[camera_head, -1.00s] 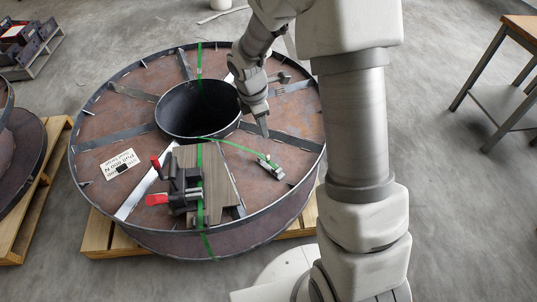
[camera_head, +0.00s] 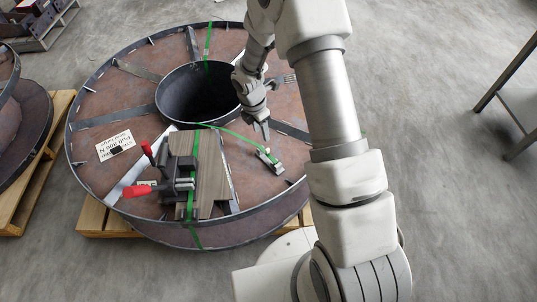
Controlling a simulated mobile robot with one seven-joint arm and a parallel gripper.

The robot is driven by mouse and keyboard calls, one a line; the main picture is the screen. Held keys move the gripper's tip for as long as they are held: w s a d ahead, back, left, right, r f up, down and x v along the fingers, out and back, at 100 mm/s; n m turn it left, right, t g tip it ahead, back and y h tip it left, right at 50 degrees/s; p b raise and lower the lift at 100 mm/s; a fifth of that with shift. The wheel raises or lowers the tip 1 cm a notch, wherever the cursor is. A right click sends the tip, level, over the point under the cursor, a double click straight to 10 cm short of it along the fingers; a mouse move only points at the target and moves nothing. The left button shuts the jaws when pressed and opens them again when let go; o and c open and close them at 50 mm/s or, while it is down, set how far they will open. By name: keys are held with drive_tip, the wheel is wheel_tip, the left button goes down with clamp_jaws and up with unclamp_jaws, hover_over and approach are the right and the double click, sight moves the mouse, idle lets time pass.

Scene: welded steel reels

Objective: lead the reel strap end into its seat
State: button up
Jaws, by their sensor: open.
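The large steel reel (camera_head: 110,178) lies flat on a pallet, with a round dark hub opening (camera_head: 203,98) in its middle. A green strap (camera_head: 228,132) comes from the hub edge and curves right. Its end reaches a small metal fitting (camera_head: 270,161) on the reel's right face; whether it sits inside the fitting I cannot tell. My gripper (camera_head: 262,134) is open and points down, just above and left of the fitting, close to the strap. I see no contact with the strap.
A paper label (camera_head: 114,145) lies at left. The wooden pallet (camera_head: 95,219) is below. A table (camera_head: 510,90) stands at right, with free floor between.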

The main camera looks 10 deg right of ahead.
drive_tip(key=b, duration=0.2)
hover_over(267, 150)
drive_tip(key=s+a, duration=0.1)
wheel_tip(267, 150, down, 8)
drive_tip(key=f, duration=0.1)
drive_tip(key=f+b, duration=0.1)
drive_tip(key=f, duration=0.1)
drive_tip(key=w+d+f+b, duration=0.1)
drive_tip(key=f, duration=0.1)
drive_tip(key=shift+w+f, duration=0.1)
drive_tip(key=shift+f, duration=0.1)
clamp_jaws()
